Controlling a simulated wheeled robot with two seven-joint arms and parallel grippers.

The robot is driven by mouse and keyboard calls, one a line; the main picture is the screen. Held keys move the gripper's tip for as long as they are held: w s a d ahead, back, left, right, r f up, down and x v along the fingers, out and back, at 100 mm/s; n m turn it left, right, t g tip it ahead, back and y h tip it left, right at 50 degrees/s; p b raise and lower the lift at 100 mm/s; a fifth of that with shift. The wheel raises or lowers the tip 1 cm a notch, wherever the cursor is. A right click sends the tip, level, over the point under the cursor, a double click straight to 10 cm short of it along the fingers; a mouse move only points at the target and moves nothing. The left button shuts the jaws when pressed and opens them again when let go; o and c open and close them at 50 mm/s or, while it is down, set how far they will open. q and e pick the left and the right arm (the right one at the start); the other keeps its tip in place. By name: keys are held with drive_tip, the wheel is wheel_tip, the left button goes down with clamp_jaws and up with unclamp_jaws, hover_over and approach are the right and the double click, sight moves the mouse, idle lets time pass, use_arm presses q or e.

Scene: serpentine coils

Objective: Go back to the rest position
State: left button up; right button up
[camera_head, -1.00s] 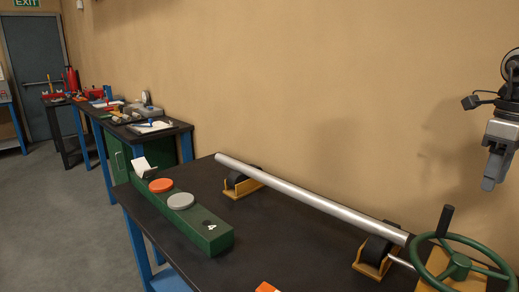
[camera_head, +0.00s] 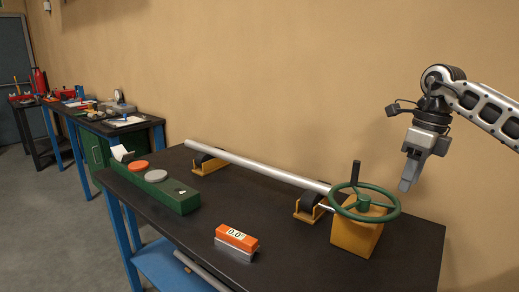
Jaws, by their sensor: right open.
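My right gripper (camera_head: 409,180) hangs from my right arm (camera_head: 480,105) at the right of the head view. It is open and empty, pointing down, in the air above and to the right of the green handwheel (camera_head: 388,205). It appears apart from the wheel. The handwheel sits on a yellow block (camera_head: 355,236) at the right end of a long silver tube (camera_head: 262,166). The tube rests across two yellow-based supports (camera_head: 209,164) on the dark workbench (camera_head: 420,262). My left gripper is not in view.
An orange block reading 0.0° (camera_head: 237,239) stands near the bench's front edge. A green box (camera_head: 176,198) with an orange disc (camera_head: 135,165) and a grey disc (camera_head: 156,176) lies at the bench's left. Further benches (camera_head: 120,122) line the wall. The bench's front right is bare.

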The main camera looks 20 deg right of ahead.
drive_tip(key=w+a+f+n+y, duration=0.15)
drive_tip(key=a+f+y, duration=0.35)
drive_tip(key=a, duration=0.7)
drive_tip(key=w+a+f+n+y, duration=0.1)
drive_tip(key=w+a+f+y, duration=0.15)
drive_tip(key=a+f, duration=0.75)
drive_tip(key=s+a+m+t+y, duration=0.2)
drive_tip(key=a+m+y, duration=0.25)
drive_tip(key=a, duration=0.55)
drive_tip(key=s+a+m+t+y, duration=0.25)
drive_tip(key=a+m+y, duration=0.2)
drive_tip(key=a, duration=0.45)
drive_tip(key=s+d+f+m+t+h, duration=0.1)
drive_tip(key=s+d+f+m+h, duration=0.2)
drive_tip(key=s+f+m+h, duration=0.2)
drive_tip(key=s+d+f+m+t+h, duration=0.2)
drive_tip(key=s+d+f+m+h, duration=0.2)
drive_tip(key=f+m, duration=0.7)
drive_tip(key=s+d+f+m+t+h, duration=0.2)
drive_tip(key=s+f+m+h, duration=0.4)
drive_tip(key=m, duration=1)
wheel_tip(320, 180, down, 2)
drive_tip(key=shift+s+d+f, duration=0.25)
drive_tip(key=shift+s+d, duration=0.45)
drive_tip(key=shift+s, duration=0.5)
